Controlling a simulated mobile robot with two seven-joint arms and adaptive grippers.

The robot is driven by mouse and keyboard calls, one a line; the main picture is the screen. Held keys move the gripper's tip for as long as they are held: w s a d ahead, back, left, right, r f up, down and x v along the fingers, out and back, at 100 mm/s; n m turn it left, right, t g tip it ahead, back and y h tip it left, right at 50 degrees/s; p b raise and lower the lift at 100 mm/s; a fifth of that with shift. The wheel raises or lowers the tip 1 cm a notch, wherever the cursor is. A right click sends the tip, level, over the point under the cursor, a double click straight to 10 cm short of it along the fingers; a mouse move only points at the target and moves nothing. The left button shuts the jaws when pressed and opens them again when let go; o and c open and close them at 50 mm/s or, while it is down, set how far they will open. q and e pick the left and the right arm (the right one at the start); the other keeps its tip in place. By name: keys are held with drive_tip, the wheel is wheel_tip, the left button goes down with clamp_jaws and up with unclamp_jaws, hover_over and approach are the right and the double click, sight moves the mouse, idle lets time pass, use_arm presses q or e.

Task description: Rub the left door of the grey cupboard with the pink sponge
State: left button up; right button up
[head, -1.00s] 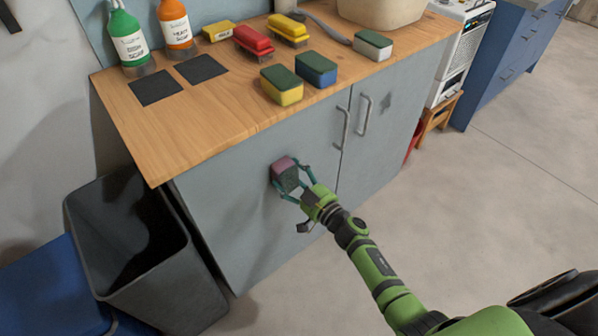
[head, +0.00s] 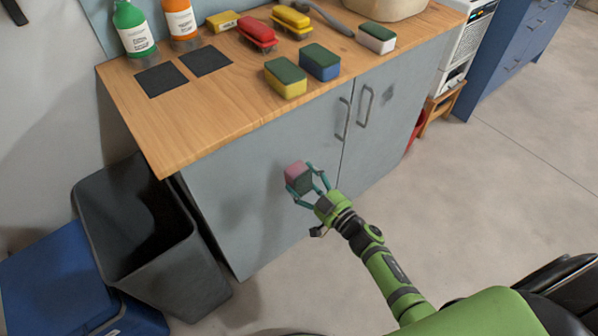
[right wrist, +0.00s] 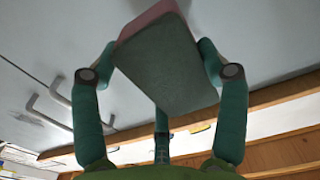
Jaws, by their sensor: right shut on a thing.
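The grey cupboard stands under a wooden worktop. Its left door (head: 235,205) fills the middle of the head view, with a metal handle near its right edge. My right gripper (head: 309,184) is shut on the pink sponge (head: 297,172), which has a dark green-grey face towards me. The sponge is in front of the left door, right of its middle and below the handle. It appears to be against the door, but contact is hidden. In the right wrist view, the sponge (right wrist: 165,62) sits between both fingers, its pink side towards the door. My left gripper is out of view.
On the worktop (head: 190,130) are several sponges, brushes, two soap bottles (head: 133,28) and two dark squares. A black bin (head: 140,240) and blue box (head: 55,285) stand left of the cupboard. The right door (head: 380,120) is shut.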

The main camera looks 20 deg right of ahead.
drive_tip(key=shift+s+d, duration=0.15)
drive_tip(key=shift+s, duration=0.2)
drive_tip(key=shift+p+v, duration=0.6)
drive_tip(key=shift+v, duration=0.9)
